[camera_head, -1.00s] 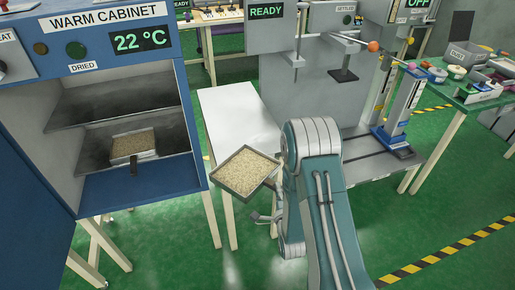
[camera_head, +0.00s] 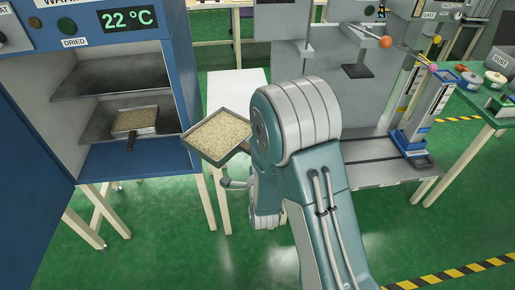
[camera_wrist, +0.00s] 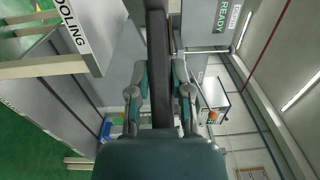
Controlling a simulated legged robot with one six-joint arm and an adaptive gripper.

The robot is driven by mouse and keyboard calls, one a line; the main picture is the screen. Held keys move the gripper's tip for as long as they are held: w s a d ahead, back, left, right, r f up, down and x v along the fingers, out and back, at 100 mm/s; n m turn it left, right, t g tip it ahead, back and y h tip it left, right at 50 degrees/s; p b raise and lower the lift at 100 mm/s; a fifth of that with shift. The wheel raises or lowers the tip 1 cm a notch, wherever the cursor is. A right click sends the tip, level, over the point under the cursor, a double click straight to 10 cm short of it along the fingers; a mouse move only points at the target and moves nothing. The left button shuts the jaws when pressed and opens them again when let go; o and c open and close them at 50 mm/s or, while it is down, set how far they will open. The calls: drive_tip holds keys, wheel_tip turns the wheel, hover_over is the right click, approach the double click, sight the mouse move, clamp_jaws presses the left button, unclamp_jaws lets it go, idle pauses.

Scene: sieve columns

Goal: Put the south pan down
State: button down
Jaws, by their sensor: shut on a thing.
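My gripper (camera_wrist: 160,82) is shut on the dark handle (camera_wrist: 159,50) of a pan, with one finger on each side in the wrist view. The held pan (camera_head: 218,135) is a square grey tray full of beige grains. In the head view it is in front of the white table (camera_head: 236,88), right of the warm cabinet, and looks nearly level. I cannot tell its height above the table. My arm hides most of the gripper and handle there. A second pan (camera_head: 136,121) of similar grains sits on a shelf inside the cabinet, its dark handle pointing outward.
The blue warm cabinet (camera_head: 178,75) stands open at left, reading 22 °C, with a bare upper shelf (camera_head: 110,75). A grey machine (camera_head: 385,175) stands right of my arm. A green table (camera_head: 480,105) with small items is at far right.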

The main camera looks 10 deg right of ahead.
drive_tip(key=w+d+f, duration=0.9)
drive_tip(key=f, duration=0.3)
drive_tip(key=shift+w, duration=0.4)
drive_tip(key=shift+a+f, duration=0.1)
drive_tip(key=shift+f, duration=0.05)
drive_tip(key=c, duration=0.5)
unclamp_jaws()
drive_tip(key=shift+f, duration=0.1)
drive_tip(key=shift+c, duration=0.2)
